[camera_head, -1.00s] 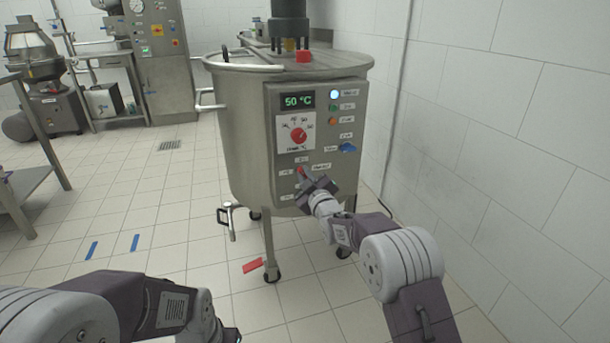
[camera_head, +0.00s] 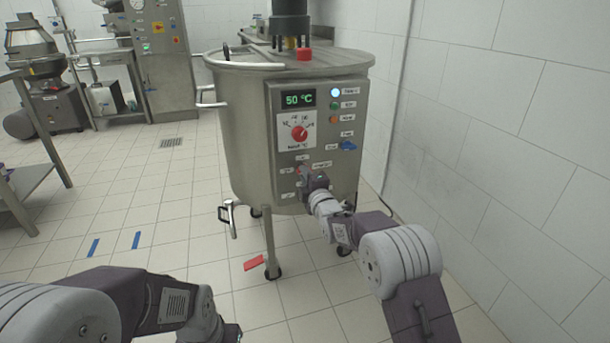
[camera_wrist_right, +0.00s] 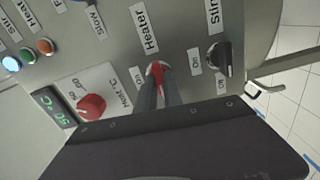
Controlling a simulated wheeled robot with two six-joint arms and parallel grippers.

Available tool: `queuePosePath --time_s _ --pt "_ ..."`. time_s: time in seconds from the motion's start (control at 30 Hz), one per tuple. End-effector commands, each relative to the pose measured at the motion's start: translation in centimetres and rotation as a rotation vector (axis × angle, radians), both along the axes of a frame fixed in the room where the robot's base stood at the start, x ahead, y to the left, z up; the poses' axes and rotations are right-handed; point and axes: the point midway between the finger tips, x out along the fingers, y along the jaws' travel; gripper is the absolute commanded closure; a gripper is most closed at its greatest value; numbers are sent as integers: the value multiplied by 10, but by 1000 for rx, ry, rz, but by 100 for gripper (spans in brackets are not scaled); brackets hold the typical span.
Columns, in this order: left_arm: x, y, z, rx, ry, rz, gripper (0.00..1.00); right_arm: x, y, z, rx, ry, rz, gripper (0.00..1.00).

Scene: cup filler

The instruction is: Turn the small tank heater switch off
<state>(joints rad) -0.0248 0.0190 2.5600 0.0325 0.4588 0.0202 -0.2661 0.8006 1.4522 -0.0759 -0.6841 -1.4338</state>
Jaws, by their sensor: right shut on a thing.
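The small steel tank (camera_head: 248,135) stands on casters in the middle of the head view, with a control panel (camera_head: 275,110) on its front. The red heater switch (camera_wrist_right: 157,68) is low on the panel, beneath the "Heater" label in the right wrist view. My right gripper (camera_head: 303,172) is at the switch, and its two fingers (camera_wrist_right: 160,84) are closed on the red lever. Much of the switch is hidden behind the gripper in the head view. The left gripper (camera_head: 233,333) only just shows at the bottom edge, too little to tell its state.
A black stir switch (camera_wrist_right: 220,60) sits beside the heater switch. The red temperature knob (camera_head: 299,133) and a display reading 50 °C (camera_head: 299,99) are above. A blue knob (camera_head: 347,146) is at the panel's right. A white tiled wall (camera_head: 500,130) stands close on the right.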

Motion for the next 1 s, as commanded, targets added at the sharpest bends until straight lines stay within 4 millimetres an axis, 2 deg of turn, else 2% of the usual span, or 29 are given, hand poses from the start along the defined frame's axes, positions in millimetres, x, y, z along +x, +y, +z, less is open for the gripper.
queuePosePath --time_s 0.3,0.77,0.8,0.87,1.0 --pt "0 0 0 0 0 0 64 0 0 -2 -81 -23 1 100" --pt "0 0 0 0 0 0 64 0 0 -2 -93 -26 1 100" --pt "0 0 0 0 0 0 64 0 0 -2 -93 -26 1 84" --pt "0 0 0 0 0 0 64 0 0 -2 -92 -26 1 67" --pt "0 0 0 0 0 0 64 0 0 -2 -90 -26 1 67"
